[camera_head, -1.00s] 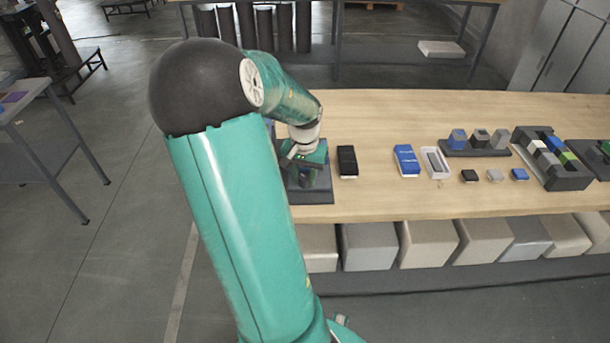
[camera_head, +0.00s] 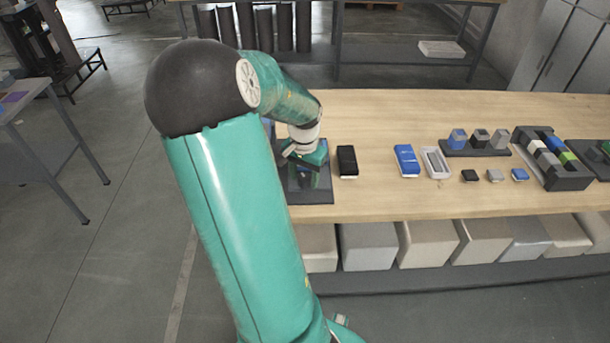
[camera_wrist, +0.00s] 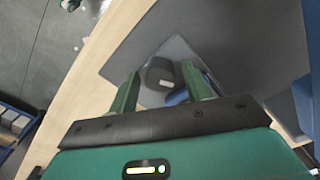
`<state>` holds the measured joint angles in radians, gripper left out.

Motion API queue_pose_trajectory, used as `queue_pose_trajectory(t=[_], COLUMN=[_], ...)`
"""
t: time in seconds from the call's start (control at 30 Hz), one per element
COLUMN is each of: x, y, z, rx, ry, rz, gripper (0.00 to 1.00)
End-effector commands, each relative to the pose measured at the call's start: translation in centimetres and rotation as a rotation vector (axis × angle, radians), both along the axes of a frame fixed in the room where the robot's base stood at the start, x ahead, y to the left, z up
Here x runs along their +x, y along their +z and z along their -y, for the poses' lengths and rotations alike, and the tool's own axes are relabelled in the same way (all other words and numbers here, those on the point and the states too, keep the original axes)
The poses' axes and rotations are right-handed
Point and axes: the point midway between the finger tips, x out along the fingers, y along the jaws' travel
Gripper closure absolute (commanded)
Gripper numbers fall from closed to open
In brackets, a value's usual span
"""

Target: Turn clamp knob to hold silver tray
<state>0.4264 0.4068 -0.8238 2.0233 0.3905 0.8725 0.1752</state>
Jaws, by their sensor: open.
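My gripper (camera_wrist: 160,68) is open. In the wrist view its two green fingers stand either side of a dark rounded knob (camera_wrist: 161,74), with a gap visible at the left finger; contact on the right is unclear. The knob sits by light grey pieces over a dark base plate (camera_wrist: 215,25). In the head view my gripper (camera_head: 308,160) is over the dark base plate (camera_head: 312,196) at the table's left end and hides the knob. I cannot tell whether a silver tray lies in the clamp.
On the wooden table (camera_head: 375,200), a black block (camera_head: 347,162) stands close right of the base plate. A blue block (camera_head: 406,160), small blocks and a dark rack (camera_head: 568,178) lie farther right. Boxes (camera_head: 370,247) sit below. Blue parts (camera_wrist: 178,97) lie near the right finger.

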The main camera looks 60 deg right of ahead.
Motion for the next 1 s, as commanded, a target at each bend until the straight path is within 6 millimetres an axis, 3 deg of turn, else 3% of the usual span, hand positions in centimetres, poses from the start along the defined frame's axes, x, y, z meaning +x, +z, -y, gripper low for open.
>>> queue_pose_trajectory(t=[0.8,1.0], x=[0.0,0.0], y=[6.3,7.0], z=[0.0,0.0], rx=[-0.001,0.000], ry=[0.001,0.000], rz=[0.002,-0.001], gripper=[0.51,0.51])
